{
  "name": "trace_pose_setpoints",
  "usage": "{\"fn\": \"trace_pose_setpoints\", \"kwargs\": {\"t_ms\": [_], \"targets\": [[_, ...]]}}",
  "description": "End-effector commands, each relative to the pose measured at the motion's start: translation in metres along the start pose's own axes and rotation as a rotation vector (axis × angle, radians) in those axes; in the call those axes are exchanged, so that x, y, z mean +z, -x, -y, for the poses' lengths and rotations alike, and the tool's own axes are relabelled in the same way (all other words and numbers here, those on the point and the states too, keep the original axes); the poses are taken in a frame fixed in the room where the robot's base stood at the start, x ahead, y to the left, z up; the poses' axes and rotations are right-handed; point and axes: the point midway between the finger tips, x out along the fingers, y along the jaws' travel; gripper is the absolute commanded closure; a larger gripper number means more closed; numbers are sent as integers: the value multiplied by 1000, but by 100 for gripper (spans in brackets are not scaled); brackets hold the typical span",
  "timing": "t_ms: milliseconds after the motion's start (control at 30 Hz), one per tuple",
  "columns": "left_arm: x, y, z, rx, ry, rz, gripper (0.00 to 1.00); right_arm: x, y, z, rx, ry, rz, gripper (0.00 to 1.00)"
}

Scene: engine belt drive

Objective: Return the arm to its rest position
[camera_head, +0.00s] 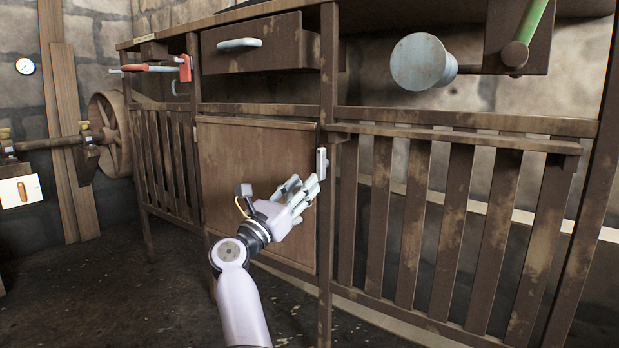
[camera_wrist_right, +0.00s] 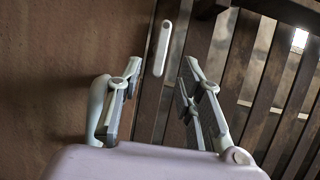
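My right gripper (camera_head: 304,187) reaches up from the bottom of the head view, in front of the workbench's cupboard door (camera_head: 255,165). Its fingers are apart and nothing is between them; the wrist view shows this gap (camera_wrist_right: 160,78). The pale vertical door handle (camera_head: 322,163) is just past the fingertips in the head view. In the wrist view the handle (camera_wrist_right: 163,47) stands ahead of the gap, apart from the fingers. The door looks closed. My left gripper is not in view.
A drawer (camera_head: 262,47) with a pale handle is above the door. Slatted panels (camera_head: 410,220) flank the door. A flywheel (camera_head: 112,132) is at the left. The floor (camera_head: 110,290) at lower left is clear.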

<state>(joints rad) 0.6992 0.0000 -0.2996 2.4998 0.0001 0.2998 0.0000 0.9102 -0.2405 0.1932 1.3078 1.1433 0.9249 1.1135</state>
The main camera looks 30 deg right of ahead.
Motion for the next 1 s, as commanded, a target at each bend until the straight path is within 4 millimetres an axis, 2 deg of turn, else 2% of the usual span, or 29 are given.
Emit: {"fn": "trace_pose_setpoints", "kwargs": {"t_ms": [167, 667, 767, 867, 1000], "targets": [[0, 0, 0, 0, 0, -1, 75, 0, 10, 0, -1, 1, 0, 66], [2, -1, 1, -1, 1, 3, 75, 2, 9, 2, -4, 13, 8, 66], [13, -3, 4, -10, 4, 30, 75, 13, 9, 17, -25, 98, 58, 66], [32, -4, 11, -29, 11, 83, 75, 37, 15, 46, -74, 288, 169, 66], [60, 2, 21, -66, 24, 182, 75, 91, 46, 96, -180, 643, 388, 66]]}}
